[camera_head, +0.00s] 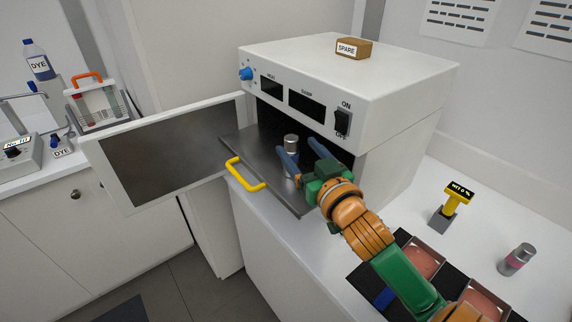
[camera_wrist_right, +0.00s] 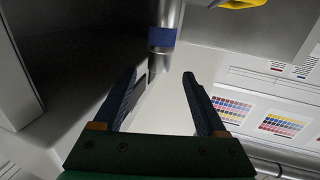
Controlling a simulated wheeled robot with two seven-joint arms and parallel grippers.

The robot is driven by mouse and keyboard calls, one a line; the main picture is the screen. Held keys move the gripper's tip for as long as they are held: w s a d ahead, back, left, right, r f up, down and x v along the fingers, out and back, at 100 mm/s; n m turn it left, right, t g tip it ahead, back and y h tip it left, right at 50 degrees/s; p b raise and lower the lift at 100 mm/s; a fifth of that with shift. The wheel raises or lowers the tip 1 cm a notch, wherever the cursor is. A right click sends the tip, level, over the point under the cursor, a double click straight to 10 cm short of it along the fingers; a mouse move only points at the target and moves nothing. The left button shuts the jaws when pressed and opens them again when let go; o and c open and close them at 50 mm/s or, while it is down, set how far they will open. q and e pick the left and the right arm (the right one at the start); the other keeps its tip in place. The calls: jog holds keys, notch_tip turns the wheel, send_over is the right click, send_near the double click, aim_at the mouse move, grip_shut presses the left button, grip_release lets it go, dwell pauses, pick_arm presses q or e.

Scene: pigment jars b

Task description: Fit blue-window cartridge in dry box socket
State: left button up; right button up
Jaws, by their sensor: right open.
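A silver cartridge (camera_head: 291,142) stands upright on the pulled-out metal tray (camera_head: 262,150) of the white dry box (camera_head: 390,75). In the right wrist view a blue band shows on the cartridge (camera_wrist_right: 162,38). My right gripper (camera_head: 297,150) is open at the cartridge, its blue fingers pointing toward it. In the right wrist view the cartridge lies just beyond the spread fingertips of the gripper (camera_wrist_right: 159,80), with nothing gripped. The cartridge's lower part is partly hidden by a finger in the head view. I cannot make out the socket. My left gripper is not in view.
The dry box door (camera_head: 165,155) hangs open at the left; a yellow handle (camera_head: 245,175) fronts the tray. A SPARE box (camera_head: 346,48) sits on top of the dry box.

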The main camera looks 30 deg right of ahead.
aim_at(295, 142)
jog(key=shift+s+d+b, duration=0.15)
jog(key=shift+s+b, duration=0.05)
jog(key=shift+b, duration=0.5)
jog(key=w, duration=0.2)
jog(key=w+p, duration=0.1)
jog(key=w, duration=0.2)
jog(key=shift+w+d+p, duration=0.3)
jog(key=shift+d, duration=0.1)
jog(key=shift+s, duration=0.35)
jog(key=shift+c, duration=0.6)
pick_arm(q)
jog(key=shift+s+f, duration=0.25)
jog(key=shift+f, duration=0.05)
pick_arm(e)
grip_shut()
